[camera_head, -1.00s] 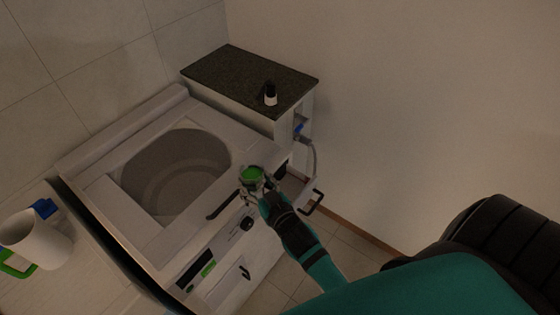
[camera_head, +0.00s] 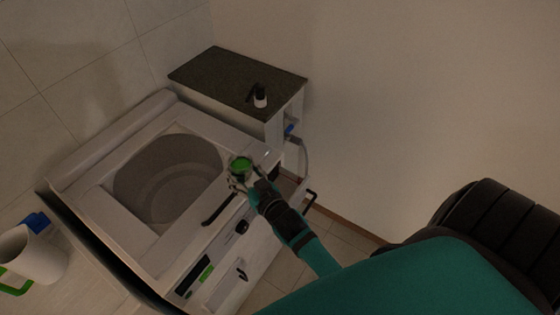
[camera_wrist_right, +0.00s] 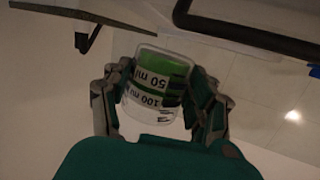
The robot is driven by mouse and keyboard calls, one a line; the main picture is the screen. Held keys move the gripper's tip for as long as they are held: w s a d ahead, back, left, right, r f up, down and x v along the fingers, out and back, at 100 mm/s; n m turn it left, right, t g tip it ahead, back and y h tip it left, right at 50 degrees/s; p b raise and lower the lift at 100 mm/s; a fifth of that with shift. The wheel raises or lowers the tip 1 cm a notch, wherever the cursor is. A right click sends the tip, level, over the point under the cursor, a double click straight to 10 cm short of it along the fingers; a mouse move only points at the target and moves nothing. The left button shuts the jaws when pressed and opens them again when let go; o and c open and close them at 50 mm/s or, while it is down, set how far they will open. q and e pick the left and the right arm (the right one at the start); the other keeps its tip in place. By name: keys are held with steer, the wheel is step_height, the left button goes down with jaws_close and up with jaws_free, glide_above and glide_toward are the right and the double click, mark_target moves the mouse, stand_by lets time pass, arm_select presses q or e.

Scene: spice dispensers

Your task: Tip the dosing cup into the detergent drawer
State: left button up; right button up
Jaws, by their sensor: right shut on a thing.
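The dosing cup (camera_head: 241,163) is clear with green contents, held near the front right part of the washing machine's top (camera_head: 97,210). My right gripper (camera_head: 240,178) is shut around its sides. In the right wrist view the cup (camera_wrist_right: 157,85) sits between the gripper's fingers (camera_wrist_right: 160,100), its 50 ml and 100 ml marks upside down. The detergent drawer (camera_head: 290,190) appears pulled out at the machine's front right, below and right of the cup, partly hidden by my right arm. I cannot tell its inside. My left gripper is not in view.
A dark-topped cabinet (camera_head: 220,75) stands behind the machine, with a small black and white bottle (camera_head: 260,96) on it. The machine's round opening (camera_head: 165,180) is left of the cup. A white jug (camera_head: 35,255) stands at lower left.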

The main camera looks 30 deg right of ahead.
steer(key=shift+s+d+r+m, duration=0.1)
steer(key=shift+d+r+m, duration=0.05)
steer(key=shift+d+m, duration=0.3)
steer(key=d+f+m+b, duration=0.1)
steer(key=m+b, duration=0.1)
steer(key=b, duration=0.1)
steer(key=shift+d+f+t+y, duration=0.15)
steer(key=shift+f+t+y, duration=0.05)
steer(key=shift+t+y, duration=0.1)
steer(key=shift+s+d+m+b, duration=0.1)
steer(key=shift+d+m+b, duration=0.3)
steer(key=shift+b, duration=0.3)
steer(key=shift+f, duration=0.15)
steer(key=shift+s+d+f+m+t+y+b, duration=0.15)
steer(key=shift+d+f+m+b, duration=0.15)
steer(key=shift+m+b, duration=0.35)
steer(key=shift+w+d+f+m+t+y+b, duration=0.15)
steer(key=shift+d+m+b, duration=0.2)
steer(key=shift+b, duration=0.55)
steer(key=shift+s+d+f+m+b, duration=0.1)
steer(key=shift+f+m+b, duration=0.2)
steer(key=shift+b, duration=0.35)
steer(key=shift+s+d+f+m+b, duration=0.1)
steer(key=shift+m+b, duration=0.25)
steer(key=shift+b, duration=0.3)
